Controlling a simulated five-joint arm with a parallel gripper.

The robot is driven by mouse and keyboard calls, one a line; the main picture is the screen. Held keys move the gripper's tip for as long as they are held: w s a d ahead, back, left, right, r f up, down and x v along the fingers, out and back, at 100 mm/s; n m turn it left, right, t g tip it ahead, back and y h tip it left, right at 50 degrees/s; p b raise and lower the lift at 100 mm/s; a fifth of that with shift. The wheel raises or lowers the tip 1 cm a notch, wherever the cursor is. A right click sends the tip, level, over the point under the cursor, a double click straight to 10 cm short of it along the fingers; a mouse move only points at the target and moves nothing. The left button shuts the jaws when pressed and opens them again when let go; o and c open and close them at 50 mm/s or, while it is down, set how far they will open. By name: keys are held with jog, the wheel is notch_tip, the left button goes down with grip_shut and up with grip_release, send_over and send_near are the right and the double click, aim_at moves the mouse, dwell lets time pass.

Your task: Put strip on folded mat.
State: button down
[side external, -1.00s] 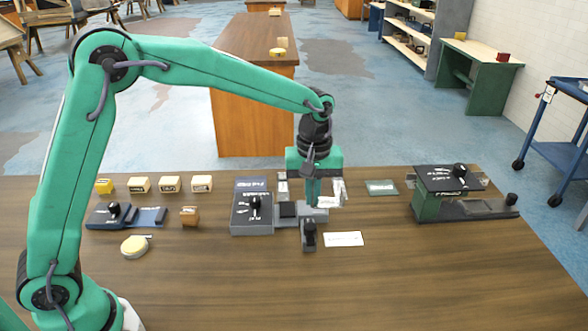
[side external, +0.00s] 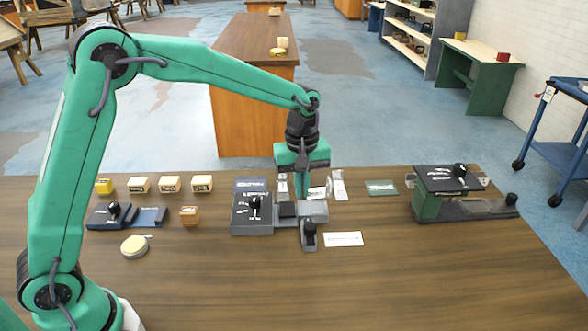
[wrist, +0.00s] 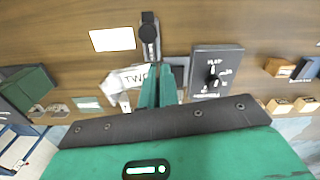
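My gripper (side external: 302,190) is low over the back middle of the bench. Its green fingers (wrist: 159,88) are close together in the wrist view. A white strip (side external: 318,193) juts out to the right of the fingers. In the wrist view the strip (wrist: 132,76) bears the word "TWO" and runs up to the fingers, which appear shut on it. A small flat green piece (side external: 381,187) lies to the right and also shows in the wrist view (wrist: 86,103). I cannot tell whether it is the folded mat.
A black dial box (side external: 247,212) and a grey fixture with a black knob (side external: 309,235) stand close to my gripper. A white card (side external: 344,239) lies in front. A green machine (side external: 428,204) stands at the right. Yellow blocks (side external: 170,184) are at the left. The front bench is clear.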

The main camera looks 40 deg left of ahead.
jog(key=a+f+n, duration=0.2)
jog(key=a+n, duration=0.5)
jog(key=a, duration=0.7)
jog(key=shift+w+a, duration=0.2)
jog(key=shift+w, duration=0.05)
jog(key=shift+a, duration=0.1)
send_over(243, 190)
notch_tip(243, 190, down, 7)
jog(key=shift+r, duration=0.1)
